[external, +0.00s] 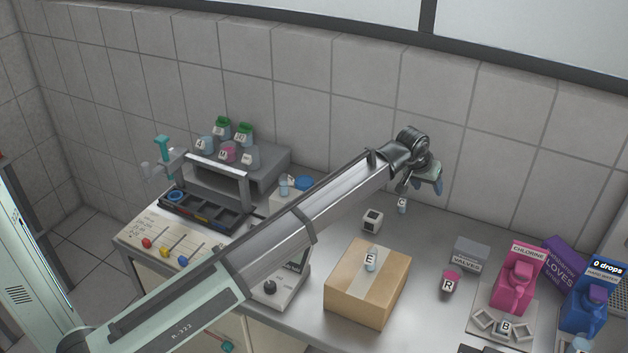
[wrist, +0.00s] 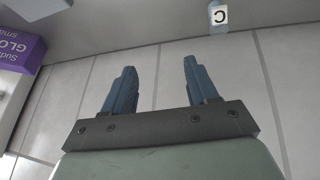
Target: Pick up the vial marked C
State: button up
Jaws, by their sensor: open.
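The vial marked C (external: 402,206) is small, pale and clear, with a white label, and stands on the grey bench near the back wall. It also shows at the top of the wrist view (wrist: 219,17), label upside down. My gripper (external: 428,184) is above the bench near the wall, a little up and right of the vial in the external view. In the wrist view its two blue fingers (wrist: 158,70) are apart with nothing between them, and the vial lies beyond them to the right.
A white cube (external: 372,220) and a cardboard box (external: 367,285) with vial E (external: 371,260) are nearby. A valves box (external: 470,254), vial R (external: 449,283) and pink chlorine bottle (external: 517,278) stand to the right. Several vials top a grey rack (external: 270,165) at left.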

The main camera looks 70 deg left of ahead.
jog(key=m+g, duration=0.1)
jog(key=g, duration=0.1)
send_near(406, 198)
jog(key=shift+y, duration=0.4)
jog(key=x, duration=0.8)
jog(key=shift+d+f, duration=0.1)
jog(key=shift+d, duration=0.15)
jog(key=shift+t, duration=0.3)
jog(key=shift+x, duration=2.6)
jog(key=shift+w+d, duration=0.15)
jog(key=shift+d, duration=0.05)
jog(key=shift+c, duration=0.4)
jog(key=c, duration=1)
jog(key=shift+o, duration=0.2)
